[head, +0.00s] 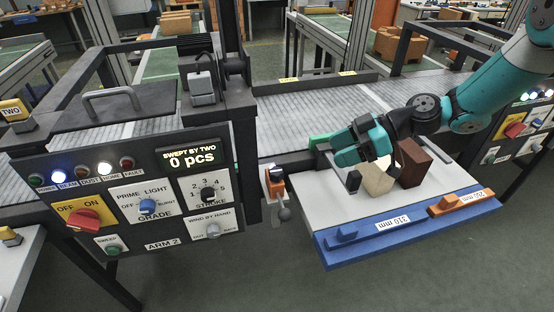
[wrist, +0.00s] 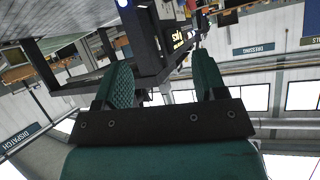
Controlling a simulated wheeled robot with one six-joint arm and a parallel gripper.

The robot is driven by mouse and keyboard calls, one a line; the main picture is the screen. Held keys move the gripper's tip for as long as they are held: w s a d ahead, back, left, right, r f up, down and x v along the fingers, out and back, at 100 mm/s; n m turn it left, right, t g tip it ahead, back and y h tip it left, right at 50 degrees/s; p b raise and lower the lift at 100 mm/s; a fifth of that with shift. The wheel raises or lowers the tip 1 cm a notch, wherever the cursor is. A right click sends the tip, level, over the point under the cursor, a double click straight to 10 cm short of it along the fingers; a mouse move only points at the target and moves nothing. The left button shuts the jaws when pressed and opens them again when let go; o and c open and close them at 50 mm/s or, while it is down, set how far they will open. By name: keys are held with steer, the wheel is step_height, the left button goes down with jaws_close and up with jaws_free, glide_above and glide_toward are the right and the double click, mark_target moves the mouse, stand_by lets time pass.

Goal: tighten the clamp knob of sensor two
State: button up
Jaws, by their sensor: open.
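I cannot tell which part is the clamp knob of sensor two. My gripper (head: 350,150) is open, over the white board right of the panel, with its fingers toward the left. In the wrist view my gripper (wrist: 163,75) has its two teal fingers apart with nothing between them.
The control panel (head: 130,205) carries switches and a display (head: 190,158). A tan block (head: 376,180) and a brown block (head: 414,163) stand on the white board (head: 340,213), close below my gripper. An orange bracket with a grey lever (head: 276,188) sits between panel and board.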

mark_target(277, 170)
steer(key=shift+n+t+y, duration=0.4)
steer(key=shift+y, duration=0.2)
steer(key=f+p+x, duration=0.1)
steer(key=p+x, duration=0.1)
steer(key=x, duration=0.3)
steer(key=w+p+x, duration=0.1)
steer(key=p+x, duration=0.1)
steer(key=x, duration=0.4)
steer(key=w+d+f+p+x, duration=0.1)
steer(key=p+x, duration=0.1)
steer(key=x, duration=0.3)
steer(key=shift+a+f, duration=0.3)
steer(key=shift+f, duration=0.15)
steer(key=shift+c, duration=0.3)
steer(key=c, duration=0.9)
